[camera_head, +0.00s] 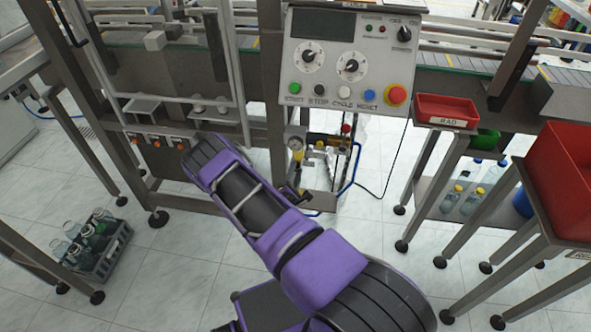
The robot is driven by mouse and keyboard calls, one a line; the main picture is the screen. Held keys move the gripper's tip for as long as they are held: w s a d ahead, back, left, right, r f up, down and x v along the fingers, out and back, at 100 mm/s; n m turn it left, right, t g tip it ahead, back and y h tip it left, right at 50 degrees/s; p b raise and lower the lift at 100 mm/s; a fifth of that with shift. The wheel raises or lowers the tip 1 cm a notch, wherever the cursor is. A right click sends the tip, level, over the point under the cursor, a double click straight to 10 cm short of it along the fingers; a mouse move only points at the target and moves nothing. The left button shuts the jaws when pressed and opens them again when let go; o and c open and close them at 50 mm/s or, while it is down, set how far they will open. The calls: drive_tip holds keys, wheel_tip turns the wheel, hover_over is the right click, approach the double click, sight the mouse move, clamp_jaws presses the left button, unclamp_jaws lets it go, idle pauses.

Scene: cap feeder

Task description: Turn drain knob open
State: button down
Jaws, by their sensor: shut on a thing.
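No part that I can name for certain as the drain knob shows. An air-service assembly with a yellow-rimmed round gauge (295,144) stands below the control panel, and a small dark part (300,194) shows low on it, against the edge of my purple arm. My arm reaches up and left from the bottom of the head view and bends at a dark joint left of the assembly. My gripper does not show; the arm seems to hide it, so its hold on anything cannot be seen.
The control panel (346,62) with dials and buttons hangs above the assembly. A blue tube and a black cable run beside it. A red bin (447,111) and tables stand right. A bottle crate (118,252) is on the floor left. Tiled floor shows between the legs.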

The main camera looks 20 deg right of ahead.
drive_tip(key=m+p, duration=0.1)
drive_tip(key=m, duration=0.3)
drive_tip(key=shift+m, duration=0.3)
drive_tip(key=shift+f, duration=0.1)
idle(0.5)
drive_tip(key=c, duration=0.6)
unclamp_jaws()
drive_tip(key=shift+c, duration=0.2)
drive_tip(key=shift+s, duration=0.1)
drive_tip(key=v, duration=1.7)
drive_tip(key=shift+s+p, duration=0.15)
drive_tip(key=shift+p, duration=0.3)
